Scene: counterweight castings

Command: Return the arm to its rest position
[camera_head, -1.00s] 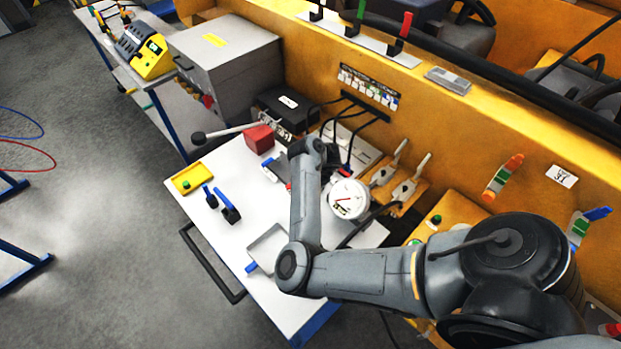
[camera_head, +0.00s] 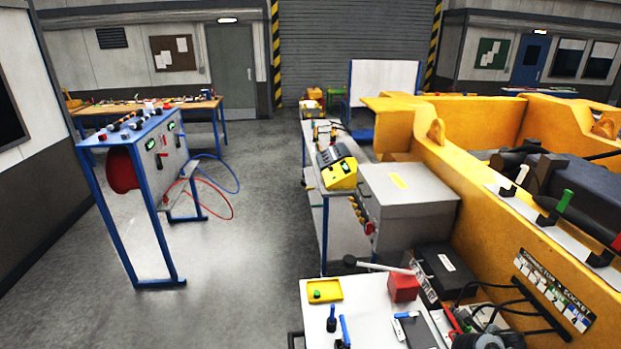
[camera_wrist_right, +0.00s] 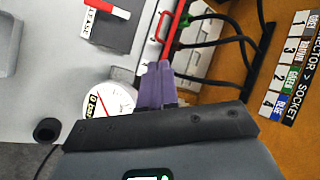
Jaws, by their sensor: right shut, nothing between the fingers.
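In the right wrist view my right gripper (camera_wrist_right: 155,85) has its purple fingers together, with nothing between them. The fingers point over the white tabletop, beside a round white dial gauge (camera_wrist_right: 108,103) and just below a red handle (camera_wrist_right: 165,28). I cannot tell whether they touch anything. In the head view only a dark grey part, likely my right arm, shows at the bottom right edge; the right gripper is out of that view. My left gripper is not in view.
A table (camera_head: 315,312) holds a yellow tray (camera_head: 325,290) and a red block (camera_head: 403,287). A grey cabinet (camera_head: 410,205) and the yellow machine frame (camera_head: 480,195) stand behind and right. Black cables (camera_wrist_right: 215,45) run near the gripper. Open floor (camera_head: 235,270) lies left.

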